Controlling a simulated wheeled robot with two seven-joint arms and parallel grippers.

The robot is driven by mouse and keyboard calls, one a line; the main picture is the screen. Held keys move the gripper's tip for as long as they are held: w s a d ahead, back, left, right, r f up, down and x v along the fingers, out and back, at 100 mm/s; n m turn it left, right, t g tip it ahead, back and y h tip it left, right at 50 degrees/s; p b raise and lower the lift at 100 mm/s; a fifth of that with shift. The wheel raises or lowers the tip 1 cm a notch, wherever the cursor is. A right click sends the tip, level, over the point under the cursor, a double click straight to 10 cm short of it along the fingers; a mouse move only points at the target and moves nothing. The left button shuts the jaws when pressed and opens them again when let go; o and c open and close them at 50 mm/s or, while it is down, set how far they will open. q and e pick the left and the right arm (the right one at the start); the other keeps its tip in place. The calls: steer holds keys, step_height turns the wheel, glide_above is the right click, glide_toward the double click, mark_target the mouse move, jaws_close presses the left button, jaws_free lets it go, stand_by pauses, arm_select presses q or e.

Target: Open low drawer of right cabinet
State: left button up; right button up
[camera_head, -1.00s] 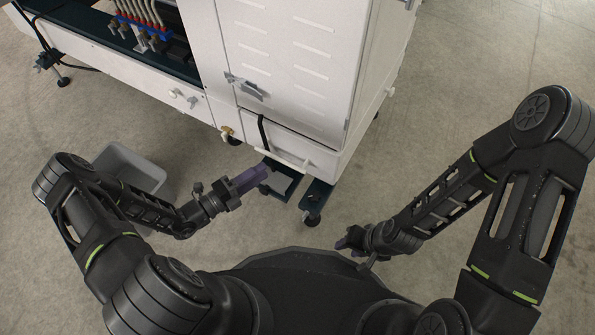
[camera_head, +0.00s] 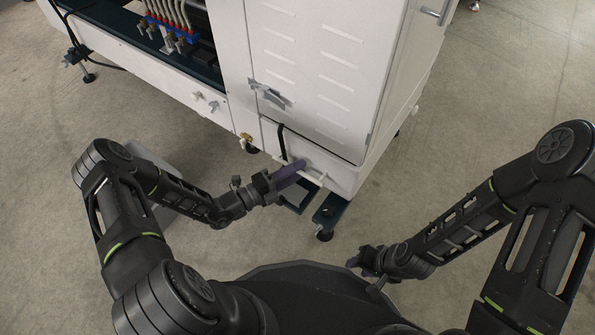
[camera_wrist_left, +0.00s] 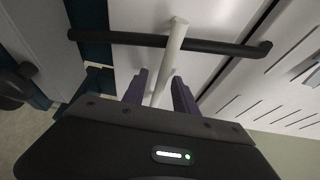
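The right cabinet is white, and its low drawer (camera_head: 337,176) is at its bottom front, below the large slatted door. A pale bar handle (camera_wrist_left: 172,55) runs across the drawer front. My left gripper (camera_head: 300,165) is at this handle. In the left wrist view its two purple fingers (camera_wrist_left: 160,92) stand apart, with the handle running between them and small gaps visible. The drawer looks closed against the cabinet. My right gripper (camera_head: 362,262) hangs low near my base, away from the cabinet; its finger opening is too small to judge.
A black bar (camera_wrist_left: 150,39) crosses beside the handle in the left wrist view. A door latch (camera_head: 270,95) sticks out above the drawer. Dark cabinet feet (camera_head: 329,216) stand below. A grey bin (camera_head: 150,160) is partly behind my left arm. Floor to the right is clear.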

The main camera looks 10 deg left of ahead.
arm_select(q)
steer(key=shift+w+d, duration=0.15)
steer(key=shift+d, duration=0.05)
jaws_close()
stand_by(0.3)
stand_by(1.1)
